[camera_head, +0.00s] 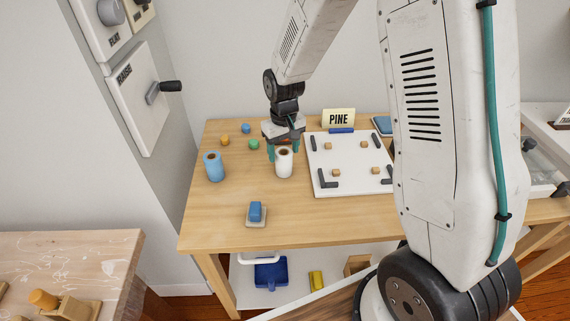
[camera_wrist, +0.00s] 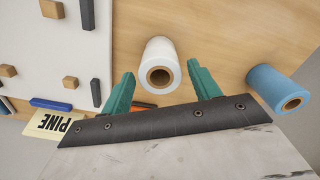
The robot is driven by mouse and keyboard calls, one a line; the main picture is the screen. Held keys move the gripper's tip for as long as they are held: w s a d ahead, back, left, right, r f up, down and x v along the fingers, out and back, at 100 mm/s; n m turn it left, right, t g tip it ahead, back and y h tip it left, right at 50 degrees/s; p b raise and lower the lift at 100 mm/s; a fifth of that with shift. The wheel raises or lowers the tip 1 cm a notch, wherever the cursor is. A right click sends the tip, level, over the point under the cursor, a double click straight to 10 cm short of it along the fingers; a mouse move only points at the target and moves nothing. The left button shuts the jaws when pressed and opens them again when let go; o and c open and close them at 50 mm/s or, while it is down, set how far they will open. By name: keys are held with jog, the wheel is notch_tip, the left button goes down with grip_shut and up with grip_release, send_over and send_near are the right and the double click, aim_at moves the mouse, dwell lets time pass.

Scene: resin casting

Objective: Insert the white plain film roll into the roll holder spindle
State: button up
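The white plain film roll (camera_head: 284,165) stands upright on the wooden table, its brown core open at the top. It also shows in the wrist view (camera_wrist: 159,53), with its core end towards the camera. My gripper (camera_head: 283,151) is open, pointing down just behind the roll in the head view. In the wrist view the teal fingers of my gripper (camera_wrist: 163,83) are spread on either side of the roll's near end, with gaps visible. Whether the fingers are low enough to surround the roll is unclear. I cannot make out a roll holder spindle in either view.
A blue roll (camera_head: 213,167) stands to the left. A white board (camera_head: 348,151) with small wooden blocks and dark brackets lies to the right, near a PINE sign (camera_head: 338,117). A blue block (camera_head: 256,211) sits on a small base in front. The front left tabletop is clear.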

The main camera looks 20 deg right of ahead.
jog(key=c, duration=0.6)
jog(key=shift+r, duration=4.2)
jog(key=shift+c, duration=0.2)
